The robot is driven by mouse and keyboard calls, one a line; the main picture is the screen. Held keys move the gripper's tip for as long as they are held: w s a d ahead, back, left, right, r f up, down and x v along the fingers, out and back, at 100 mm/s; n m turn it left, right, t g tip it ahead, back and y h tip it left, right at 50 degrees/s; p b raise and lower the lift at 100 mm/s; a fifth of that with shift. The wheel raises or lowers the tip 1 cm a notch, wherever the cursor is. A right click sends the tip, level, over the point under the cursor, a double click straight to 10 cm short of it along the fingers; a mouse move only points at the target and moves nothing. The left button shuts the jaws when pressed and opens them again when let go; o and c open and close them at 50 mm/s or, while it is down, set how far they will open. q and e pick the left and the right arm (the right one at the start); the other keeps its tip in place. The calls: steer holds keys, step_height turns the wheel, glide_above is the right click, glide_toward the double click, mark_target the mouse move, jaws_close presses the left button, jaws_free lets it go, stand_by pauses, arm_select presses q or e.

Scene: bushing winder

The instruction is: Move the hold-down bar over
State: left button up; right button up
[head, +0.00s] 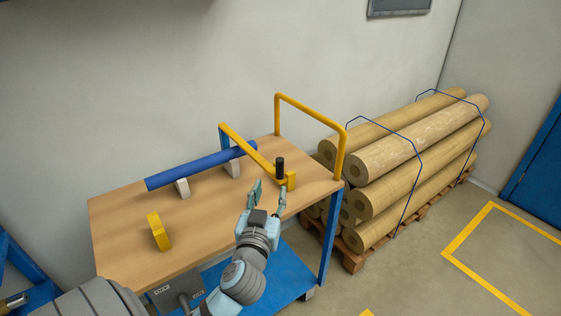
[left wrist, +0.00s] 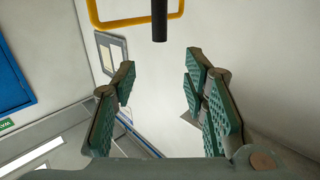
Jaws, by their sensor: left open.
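The yellow hold-down bar (head: 244,145) runs from a blue post (head: 224,138) on the far side of the table, across the blue tube (head: 200,166), toward the right front. A black upright handle (head: 280,167) stands near its front end, at a yellow bracket (head: 291,181). My left gripper (head: 269,191) is just in front of the handle, with its fingers apart. In the left wrist view, the dark handle (left wrist: 159,20) is at the top, beyond the open, padded fingers (left wrist: 160,95), with nothing between them. My right gripper is not in view.
The tube rests on pale supports (head: 182,188) on a wooden-topped table (head: 120,220). Another yellow bracket (head: 158,231) stands at the left front. A yellow rail (head: 310,107) rises at the table's right end. Strapped rolls (head: 385,200) lie beyond on a pallet.

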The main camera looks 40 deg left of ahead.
mark_target(279, 162)
arm_select(q)
steer(key=x, duration=1.4)
steer(key=shift+r, duration=0.1)
jaws_close()
